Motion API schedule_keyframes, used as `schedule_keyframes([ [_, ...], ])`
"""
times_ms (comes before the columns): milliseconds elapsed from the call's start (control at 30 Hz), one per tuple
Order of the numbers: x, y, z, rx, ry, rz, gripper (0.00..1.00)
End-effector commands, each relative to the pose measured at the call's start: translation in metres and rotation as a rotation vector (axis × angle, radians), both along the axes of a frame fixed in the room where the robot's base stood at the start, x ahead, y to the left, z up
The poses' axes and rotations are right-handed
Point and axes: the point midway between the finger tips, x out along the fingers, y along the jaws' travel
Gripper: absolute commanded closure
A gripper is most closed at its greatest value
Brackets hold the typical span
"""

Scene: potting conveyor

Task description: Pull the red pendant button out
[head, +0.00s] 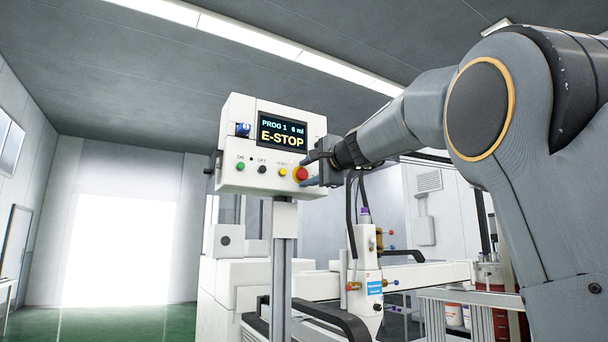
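The red pendant button (301,174) sits on a yellow collar at the lower right of the white control box's (230,177) front face. The box's screen (282,133) reads "PROG 1 6 ml" and "E-STOP". My gripper (307,171) comes in from the right, level with the button. Its two fingers are apart, one above and one below the button's right side. I cannot tell whether either finger touches it. The button's right edge is close to the fingers and partly hard to see.
Left of the red button are a small yellow button (283,172), a black one (263,169) and a green one (240,167). A blue knob (243,129) sits beside the screen. The box stands on a grey post (283,260); white machinery with a nozzle (365,270) is below.

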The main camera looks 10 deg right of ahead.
Motion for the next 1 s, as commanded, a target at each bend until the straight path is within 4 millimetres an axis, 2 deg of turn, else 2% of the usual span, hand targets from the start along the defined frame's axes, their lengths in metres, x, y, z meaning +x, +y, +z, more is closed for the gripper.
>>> schedule_keyframes([
  [33, -0.0001, -0.0001, 0.0000, 0.000, 0.000, 0.000, 0.66],
  [167, -0.0002, -0.0002, 0.0000, 0.000, 0.000, 0.000, 0.88],
  [200, -0.0002, -0.0002, 0.0000, 0.000, 0.000, 0.000, 0.91],
  [1000, -0.0067, -0.0023, -0.0002, 0.000, 0.000, 0.000, 0.91],
])
